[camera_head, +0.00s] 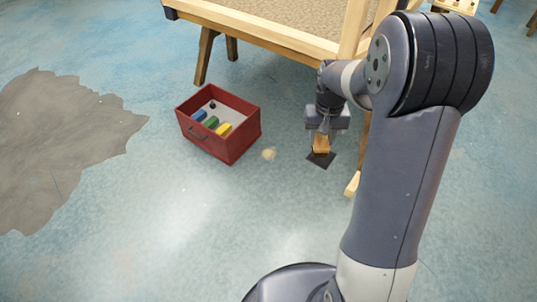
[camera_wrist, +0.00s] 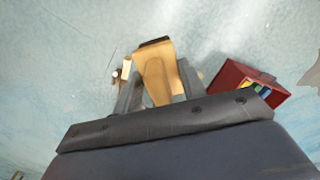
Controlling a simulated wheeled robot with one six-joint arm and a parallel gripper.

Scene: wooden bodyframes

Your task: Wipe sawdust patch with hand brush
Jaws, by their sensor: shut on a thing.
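The hand brush (camera_head: 320,158) has a light wooden handle and a dark brush end. My gripper (camera_head: 324,134) is shut on its handle and holds it with the dark end pointing down, close to the floor; I cannot tell whether it touches. In the wrist view the wooden handle of the brush (camera_wrist: 156,72) stands between the two fingers of my gripper (camera_wrist: 157,92). In the wrist view the patch is mostly hidden behind the gripper.
A red open box (camera_head: 222,143) with several coloured blocks stands left of the patch; it also shows in the wrist view (camera_wrist: 232,76). A wooden frame table (camera_head: 270,38) stands behind, its leg (camera_head: 354,184) right of the brush. A grey floor area (camera_head: 60,140) lies at left. The front floor is clear.

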